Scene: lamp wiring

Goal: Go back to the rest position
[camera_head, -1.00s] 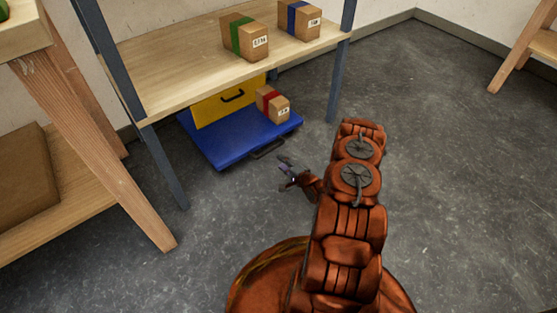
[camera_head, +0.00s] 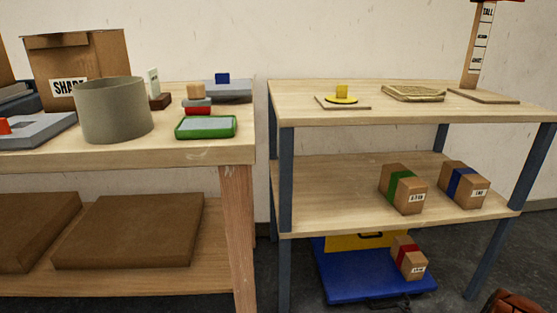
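My gripper is out of the picture in the head view. Only a bit of my red-brown arm (camera_head: 519,304) shows at the bottom right corner. Whether the gripper is open or holds anything cannot be seen. No lamp or wiring parts can be made out for certain.
A wooden workbench (camera_head: 225,153) on the left bears a grey-green cylinder (camera_head: 113,112), a cardboard box (camera_head: 98,62) and a green-rimmed tray (camera_head: 206,127). A shelf unit (camera_head: 400,113) on the right holds boxes with green (camera_head: 403,188) and blue bands (camera_head: 462,185). A blue platform (camera_head: 350,280) stands below.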

